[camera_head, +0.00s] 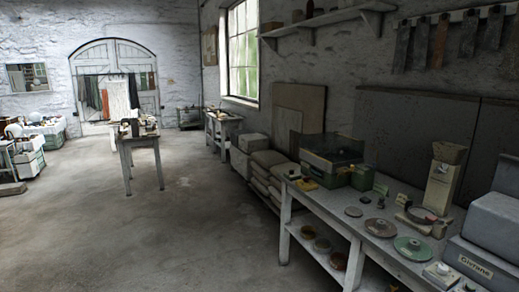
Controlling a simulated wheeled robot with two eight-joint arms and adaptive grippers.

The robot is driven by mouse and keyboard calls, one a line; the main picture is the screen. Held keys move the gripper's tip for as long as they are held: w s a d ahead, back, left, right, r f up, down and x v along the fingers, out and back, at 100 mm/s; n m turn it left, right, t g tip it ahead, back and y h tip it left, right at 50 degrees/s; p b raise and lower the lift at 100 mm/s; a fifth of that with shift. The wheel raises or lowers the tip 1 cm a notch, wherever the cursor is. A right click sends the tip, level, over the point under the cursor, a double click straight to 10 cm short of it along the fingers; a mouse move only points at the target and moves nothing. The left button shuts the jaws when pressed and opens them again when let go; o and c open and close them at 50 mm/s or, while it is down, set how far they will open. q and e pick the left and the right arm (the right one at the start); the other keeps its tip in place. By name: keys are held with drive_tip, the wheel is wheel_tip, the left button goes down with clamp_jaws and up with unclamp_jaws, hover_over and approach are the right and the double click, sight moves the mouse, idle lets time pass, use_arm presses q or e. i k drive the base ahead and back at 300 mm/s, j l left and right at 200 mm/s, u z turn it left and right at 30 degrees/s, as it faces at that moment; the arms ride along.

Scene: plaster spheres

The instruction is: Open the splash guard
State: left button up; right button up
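A green and cream machine (335,171) stands at the far end of the workbench on the right. A dark, see-through panel (332,146) rises around its top and looks like the splash guard. It is small and dim here, so I cannot tell whether it is open or shut. Its hinge and any handle cannot be made out. Neither of my grippers is in view.
The pale workbench (330,208) holds discs (380,227), a cream upright device (443,180) and a grey machine (490,238). Sacks (268,160) lie beyond the bench. A small table (138,137) stands farther off. The floor (190,220) left of the bench is clear.

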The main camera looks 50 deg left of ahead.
sight(337, 141)
drive_tip(key=u, duration=1.15)
drive_tip(key=i+j+z, duration=0.1)
drive_tip(key=i+z, duration=0.15)
drive_tip(key=i, duration=0.4)
